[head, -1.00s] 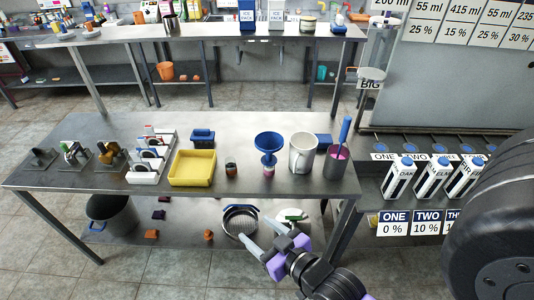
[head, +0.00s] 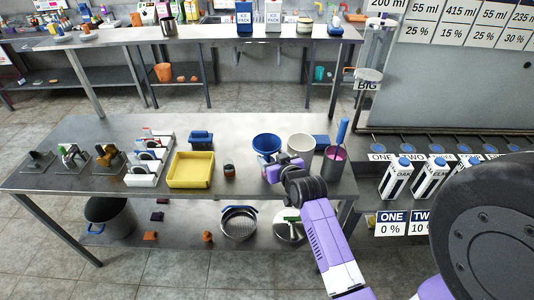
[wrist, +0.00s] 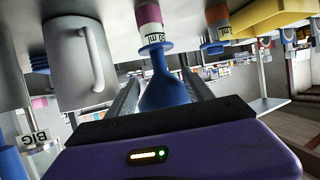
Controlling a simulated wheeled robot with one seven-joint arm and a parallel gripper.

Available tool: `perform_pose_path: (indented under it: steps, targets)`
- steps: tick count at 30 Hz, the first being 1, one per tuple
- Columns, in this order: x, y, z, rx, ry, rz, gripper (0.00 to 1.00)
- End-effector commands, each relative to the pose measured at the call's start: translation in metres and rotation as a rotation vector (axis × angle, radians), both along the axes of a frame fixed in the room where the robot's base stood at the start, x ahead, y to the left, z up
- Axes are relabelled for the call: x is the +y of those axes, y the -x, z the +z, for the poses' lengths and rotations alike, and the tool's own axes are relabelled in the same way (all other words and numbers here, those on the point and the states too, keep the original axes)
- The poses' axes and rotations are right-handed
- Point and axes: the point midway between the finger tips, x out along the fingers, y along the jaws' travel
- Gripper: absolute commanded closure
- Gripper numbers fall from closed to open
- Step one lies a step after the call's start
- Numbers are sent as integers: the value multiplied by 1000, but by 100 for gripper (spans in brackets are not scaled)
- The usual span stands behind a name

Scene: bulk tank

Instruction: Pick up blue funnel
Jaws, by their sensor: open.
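The blue funnel (head: 266,143) stands upright, wide mouth up, on the front table, above a small pink-and-white container labelled in ml. My gripper (head: 275,168) is at the front of the funnel and hides its lower part in the head view. In the wrist view, which looks upside down, the funnel (wrist: 168,88) lies between the two open fingers (wrist: 163,95). The small container (wrist: 150,25) shows above it in that picture. I cannot tell whether either finger touches the funnel.
A white mug (head: 300,147) stands close right of the funnel. A small brown jar (head: 229,170) and a yellow tray (head: 190,183) are to the left. The table front between jar and funnel is clear.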

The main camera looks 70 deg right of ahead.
Motion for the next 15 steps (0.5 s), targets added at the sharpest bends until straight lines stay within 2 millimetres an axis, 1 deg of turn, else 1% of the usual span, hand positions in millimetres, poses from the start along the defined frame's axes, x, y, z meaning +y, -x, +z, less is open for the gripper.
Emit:
perform_pose_path:
  steps: [9, 15]
  targets:
    - [-25, -26, -15, 1, 1, -1, 40]
    - [-30, -32, -19, 0, 1, 1, 40]
